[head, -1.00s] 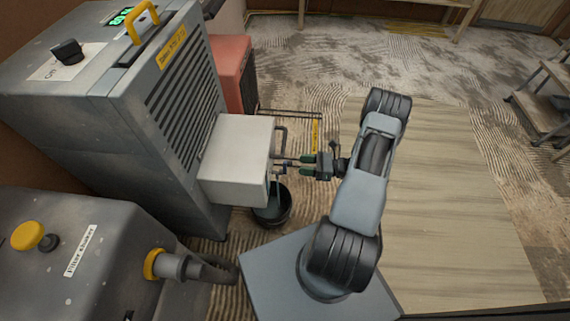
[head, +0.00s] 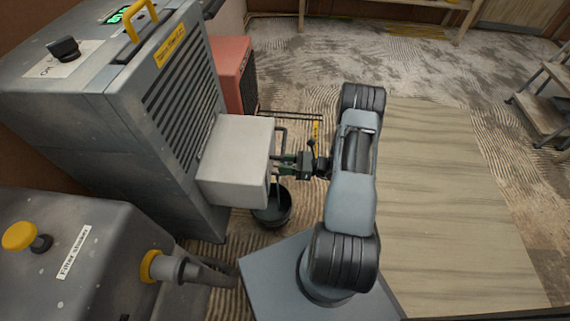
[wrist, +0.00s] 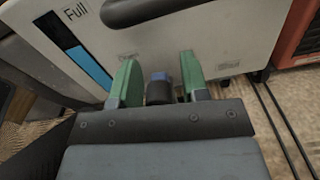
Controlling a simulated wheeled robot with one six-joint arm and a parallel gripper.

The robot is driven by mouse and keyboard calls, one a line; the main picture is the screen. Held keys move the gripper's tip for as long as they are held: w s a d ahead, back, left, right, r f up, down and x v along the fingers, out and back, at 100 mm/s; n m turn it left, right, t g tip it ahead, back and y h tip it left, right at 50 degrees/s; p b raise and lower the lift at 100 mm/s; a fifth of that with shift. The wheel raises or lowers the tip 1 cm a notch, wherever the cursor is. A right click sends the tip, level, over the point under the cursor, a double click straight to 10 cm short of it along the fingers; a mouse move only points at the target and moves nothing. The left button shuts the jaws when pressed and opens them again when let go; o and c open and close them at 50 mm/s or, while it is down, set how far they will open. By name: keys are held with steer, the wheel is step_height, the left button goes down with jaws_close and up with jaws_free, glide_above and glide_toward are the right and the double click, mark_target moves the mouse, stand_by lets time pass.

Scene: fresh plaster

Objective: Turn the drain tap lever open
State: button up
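The white tank (head: 236,160) sticks out from the front of the grey machine. In the wrist view its face (wrist: 215,50) shows a "Full" mark and a blue level strip. My gripper (head: 284,163) is close in front of the tank's right face. In the wrist view its two green fingers (wrist: 159,78) are apart. A small blue and dark piece (wrist: 160,88), seemingly the drain tap's lever, stands between them, with a narrow gap on each side. The tap's body is mostly hidden in the head view.
A dark bucket (head: 272,207) stands on the floor below the tap; a thin upright line shows above it. A dark handle (wrist: 150,10) crosses the tank face above the fingers. A grey machine with a hose (head: 195,272) is at lower left. The wooden boards (head: 430,200) at right are clear.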

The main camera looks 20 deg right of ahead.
jaws_close()
steer(key=shift+s+a+n, duration=0.15)
steer(key=shift+s+n, duration=0.15)
steer(key=shift+n, duration=0.6)
steer(key=shift+o, duration=0.7)
jaws_free()
steer(key=p+v, duration=0.2)
steer(key=v, duration=1.1)
steer(key=shift+s+d, duration=0.25)
steer(key=shift+d, duration=0.05)
steer(key=shift+r+p, duration=0.15)
steer(key=shift+p, duration=0.2)
